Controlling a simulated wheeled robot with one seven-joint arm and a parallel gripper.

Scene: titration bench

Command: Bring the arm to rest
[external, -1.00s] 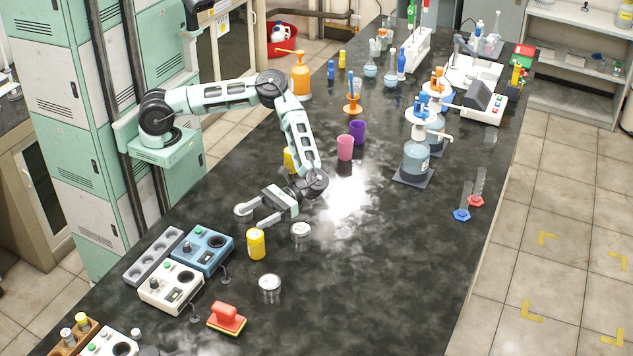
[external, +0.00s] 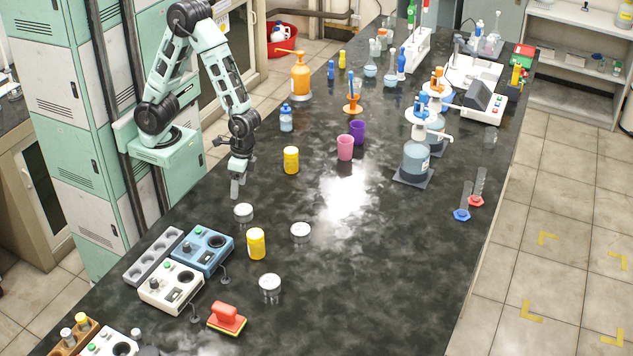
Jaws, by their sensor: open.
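My gripper (external: 236,187) hangs at the left side of the black bench (external: 350,270), pointing down. It is open and holds nothing. My arm is folded up near its mount, with the elbow raised high.
A blue-capped bottle (external: 286,118) and pink cup (external: 345,147) are further back. Stirrer boxes (external: 170,287) and a red-handled brush (external: 227,318) lie in front.

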